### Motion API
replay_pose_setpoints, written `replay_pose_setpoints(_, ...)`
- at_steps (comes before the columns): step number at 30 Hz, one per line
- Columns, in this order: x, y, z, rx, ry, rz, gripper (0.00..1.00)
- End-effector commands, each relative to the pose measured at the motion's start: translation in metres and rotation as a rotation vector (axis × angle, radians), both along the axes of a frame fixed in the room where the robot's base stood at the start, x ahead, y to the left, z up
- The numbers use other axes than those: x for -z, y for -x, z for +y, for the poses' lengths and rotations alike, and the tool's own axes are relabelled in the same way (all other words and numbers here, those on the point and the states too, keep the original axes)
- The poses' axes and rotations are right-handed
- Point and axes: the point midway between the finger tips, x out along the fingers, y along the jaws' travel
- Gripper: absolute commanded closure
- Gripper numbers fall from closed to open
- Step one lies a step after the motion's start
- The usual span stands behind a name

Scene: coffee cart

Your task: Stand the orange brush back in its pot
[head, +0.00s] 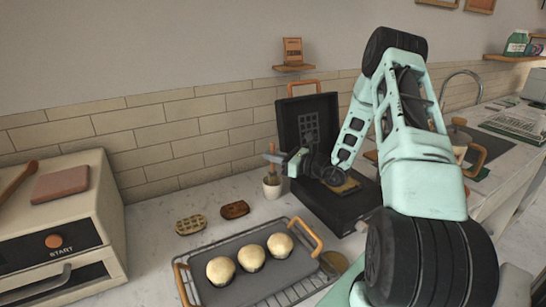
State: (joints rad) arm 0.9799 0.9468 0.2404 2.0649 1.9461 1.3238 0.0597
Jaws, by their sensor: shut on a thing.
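My gripper (278,158) reaches in from the right and is shut on the orange brush (272,160), which is small and partly hidden by the fingers. The brush looks roughly upright. Its small pale pot (272,190) stands on the counter directly below, left of the open black case. The brush's lower part lines up with the pot's mouth, but I cannot tell whether it is inside the rim or just above it.
The open black waffle-iron-like case (308,120) is close to the right, partly behind my arm. A wire-railed tray (232,252) with three round buns lies in front. Two waffle-like pieces (191,225) lie nearby. A cream oven (55,225) stands at left.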

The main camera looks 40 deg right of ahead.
Motion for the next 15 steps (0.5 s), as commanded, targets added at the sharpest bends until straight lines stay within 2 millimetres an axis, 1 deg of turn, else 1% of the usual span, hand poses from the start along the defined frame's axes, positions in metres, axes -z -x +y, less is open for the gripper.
replay_pose_setpoints(1, -0.0002, 0.0000, 0.0000, 0.000, 0.000, 0.000, 0.84)
replay_pose_setpoints(2, -0.0002, 0.0000, 0.0000, 0.000, 0.000, 0.000, 0.76)
replay_pose_setpoints(3, -0.0002, 0.0000, 0.0000, 0.000, 0.000, 0.000, 0.64)
replay_pose_setpoints(11, 0.0000, 0.0002, -0.0002, 0.000, 0.000, 0.000, 0.64)
replay_pose_setpoints(15, 0.0008, 0.0065, -0.0032, 0.002, 0.000, 0.000, 0.64)
